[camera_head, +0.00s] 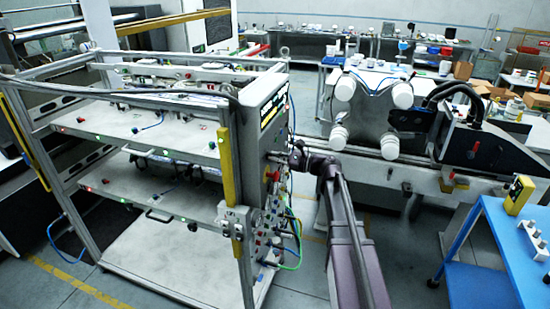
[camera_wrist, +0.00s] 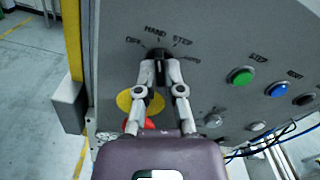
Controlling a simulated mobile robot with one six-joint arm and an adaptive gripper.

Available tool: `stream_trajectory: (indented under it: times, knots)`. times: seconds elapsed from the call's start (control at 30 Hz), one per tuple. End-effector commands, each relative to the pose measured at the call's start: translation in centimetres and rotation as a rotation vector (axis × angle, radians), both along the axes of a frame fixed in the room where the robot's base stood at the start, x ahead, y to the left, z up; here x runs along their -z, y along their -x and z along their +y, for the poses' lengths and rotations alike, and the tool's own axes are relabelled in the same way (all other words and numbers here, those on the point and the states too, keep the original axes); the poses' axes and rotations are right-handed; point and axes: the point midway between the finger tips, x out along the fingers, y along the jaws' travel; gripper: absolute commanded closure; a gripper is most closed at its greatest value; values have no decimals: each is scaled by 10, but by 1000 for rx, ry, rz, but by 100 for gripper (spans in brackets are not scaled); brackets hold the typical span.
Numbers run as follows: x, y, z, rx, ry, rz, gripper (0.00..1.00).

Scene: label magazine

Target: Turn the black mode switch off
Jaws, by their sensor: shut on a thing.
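The black mode switch (camera_wrist: 157,53) is on the grey control panel (camera_wrist: 215,55) in the wrist view, below the labels OFF, HAND and STEP and a fourth label that I cannot read. My gripper (camera_wrist: 159,70) is shut on the switch, one finger on each side. The fingers hide much of the knob, and I cannot tell which label it points at. In the head view my gripper (camera_head: 275,158) meets the end panel of the metal rack (camera_head: 228,120); the switch is not discernible there.
A green button (camera_wrist: 240,76) and a blue button (camera_wrist: 277,90) are to the right. Cables (camera_wrist: 270,145) hang at the lower right. A blue cart (camera_head: 500,250) stands at the right.

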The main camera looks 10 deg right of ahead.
Motion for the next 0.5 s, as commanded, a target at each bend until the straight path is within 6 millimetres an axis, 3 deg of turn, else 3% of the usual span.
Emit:
stream_trajectory:
  times: [0.5]
  knots:
    - [0,0,1,-2,102,-174,100]
